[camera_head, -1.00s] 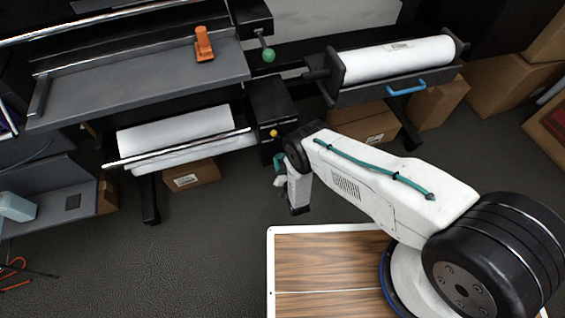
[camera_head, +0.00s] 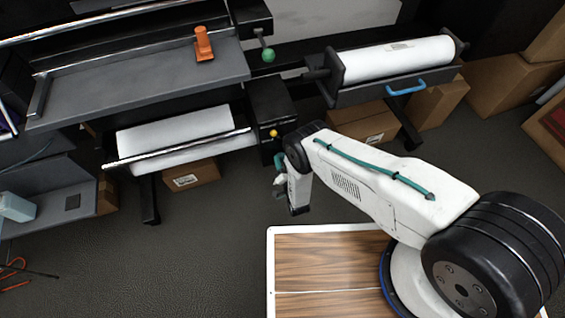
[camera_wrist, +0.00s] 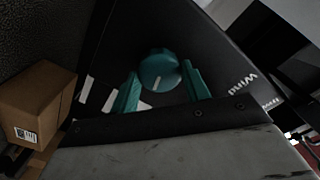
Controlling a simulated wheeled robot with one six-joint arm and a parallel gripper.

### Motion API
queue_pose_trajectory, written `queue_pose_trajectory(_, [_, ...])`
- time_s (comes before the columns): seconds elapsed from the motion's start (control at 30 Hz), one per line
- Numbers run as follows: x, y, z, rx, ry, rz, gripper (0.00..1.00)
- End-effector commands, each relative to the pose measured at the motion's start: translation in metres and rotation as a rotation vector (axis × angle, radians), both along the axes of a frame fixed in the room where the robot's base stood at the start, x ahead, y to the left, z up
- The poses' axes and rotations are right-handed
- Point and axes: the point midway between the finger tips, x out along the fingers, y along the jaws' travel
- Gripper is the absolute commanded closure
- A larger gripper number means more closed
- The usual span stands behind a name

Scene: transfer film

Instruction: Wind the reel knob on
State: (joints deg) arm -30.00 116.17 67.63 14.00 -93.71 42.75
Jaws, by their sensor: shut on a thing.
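The reel knob (camera_wrist: 158,72) is round and teal with a white pointer line. It sits on a black panel with white lettering that starts "Win". In the wrist view my gripper (camera_wrist: 162,84) has its two teal fingers on either side of the knob, shut on it. In the head view the gripper (camera_head: 279,162) is at the side of the black box (camera_head: 272,104) at the end of the lower white roll (camera_head: 175,138). The knob is hidden there behind the box and my wrist.
A yellow button (camera_head: 273,133) is on the box front. A green ball lever (camera_head: 268,56) and an orange tool (camera_head: 203,44) are above. Another white roll (camera_head: 395,60) with a blue handle (camera_head: 406,85) is to the right. Cardboard boxes (camera_head: 190,174) stand below. The grey floor in front is clear.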

Motion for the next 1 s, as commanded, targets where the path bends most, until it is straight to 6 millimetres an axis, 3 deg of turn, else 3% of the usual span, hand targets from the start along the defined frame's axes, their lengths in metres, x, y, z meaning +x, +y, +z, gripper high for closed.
queue_pose_trajectory(0.13, [-0.001,0.0,0.0,-0.001,0.001,0.002,0.76])
queue_pose_trajectory(0.17, [-0.001,0.0,0.0,-0.001,0.001,0.002,0.51])
queue_pose_trajectory(0.23, [-0.001,0.0,0.0,-0.001,0.001,0.002,0.32])
queue_pose_trajectory(0.57, [-0.003,-0.001,0.0,-0.001,0.001,0.001,0.32])
queue_pose_trajectory(1.0, [-0.066,-0.018,-0.001,-0.002,0.003,0.003,0.32])
